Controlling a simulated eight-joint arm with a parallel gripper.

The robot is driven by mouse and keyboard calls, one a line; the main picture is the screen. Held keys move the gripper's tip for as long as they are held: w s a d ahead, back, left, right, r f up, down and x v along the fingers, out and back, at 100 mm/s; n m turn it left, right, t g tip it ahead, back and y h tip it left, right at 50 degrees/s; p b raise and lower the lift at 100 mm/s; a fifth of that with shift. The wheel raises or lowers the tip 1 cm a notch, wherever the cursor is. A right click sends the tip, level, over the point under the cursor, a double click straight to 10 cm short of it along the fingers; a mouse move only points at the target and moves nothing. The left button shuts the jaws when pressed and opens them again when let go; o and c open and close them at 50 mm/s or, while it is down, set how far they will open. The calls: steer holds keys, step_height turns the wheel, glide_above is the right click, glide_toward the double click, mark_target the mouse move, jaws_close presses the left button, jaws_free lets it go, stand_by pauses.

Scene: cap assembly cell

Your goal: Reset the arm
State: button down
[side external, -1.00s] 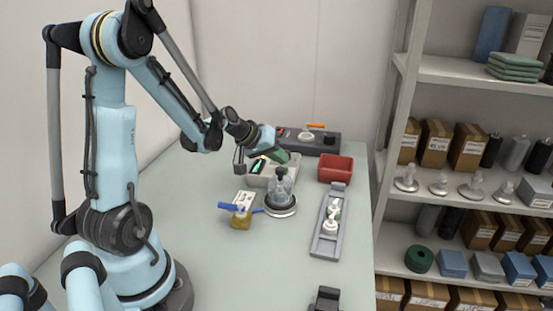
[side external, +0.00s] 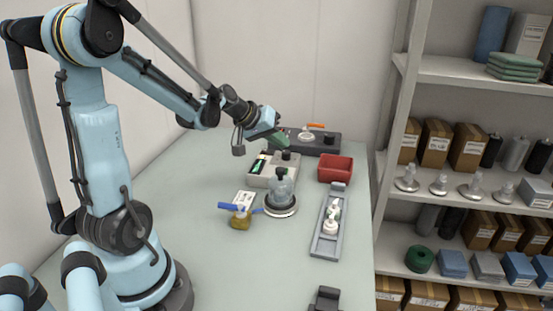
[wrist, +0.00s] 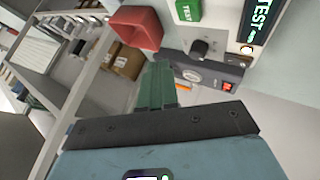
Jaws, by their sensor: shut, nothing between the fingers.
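My gripper (side external: 282,139) is up in the air above the back of the table, near the grey tester box (side external: 262,179). Its green fingers (wrist: 157,88) are together with nothing between them in the wrist view. A clear bottle (side external: 281,188) stands upright on a round base (side external: 280,209) at the middle of the table, below and apart from my gripper.
A red bin (side external: 335,168) and a dark grey unit (side external: 318,143) stand at the back. A grey rail (side external: 327,238) with small white parts lies on the right. A yellow block with a blue bar (side external: 240,217) sits left of the bottle. Stocked shelves (side external: 460,76) stand at right.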

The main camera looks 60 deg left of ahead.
steer(key=s+d+r+m+g, duration=0.1)
steer(key=s+d+m, duration=0.3)
steer(key=d, duration=0.5)
steer(key=s+d+r+m+g, duration=0.1)
steer(key=s+d+m, duration=0.3)
steer(key=d, duration=0.5)
steer(key=s, duration=0.2)
steer(key=shift+s+d, duration=0.4)
steer(key=c, duration=1.8)
jaws_free()
